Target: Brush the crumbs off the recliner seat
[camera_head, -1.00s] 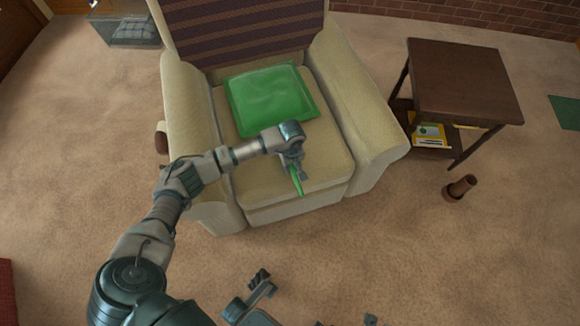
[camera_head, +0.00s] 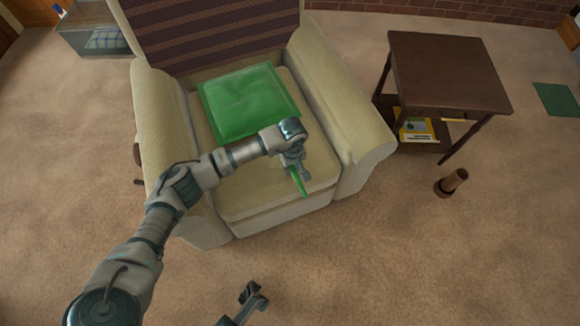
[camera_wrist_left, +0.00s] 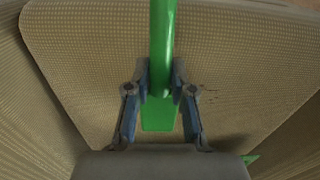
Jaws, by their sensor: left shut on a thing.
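The cream recliner (camera_head: 178,110) stands in the upper middle of the head view, with its seat (camera_head: 262,193) facing me. My left gripper (camera_head: 296,172) is over the front right part of the seat. It is shut on a green brush (camera_head: 301,186); in the left wrist view the green handle (camera_wrist_left: 163,40) runs between the two fingers (camera_wrist_left: 160,92). A few tiny dark specks, perhaps crumbs (camera_wrist_left: 208,97), show on the seat fabric right of the fingers. My right gripper (camera_head: 250,292) is low in the head view, away from the chair; its jaws are too small to judge.
A green cushion (camera_head: 248,100) lies on the back of the seat. The armrests rise on both sides. A dark side table (camera_head: 448,72) with a yellow book (camera_head: 416,128) on its shelf stands to the right. A brown cylinder (camera_head: 451,182) is on the open carpet.

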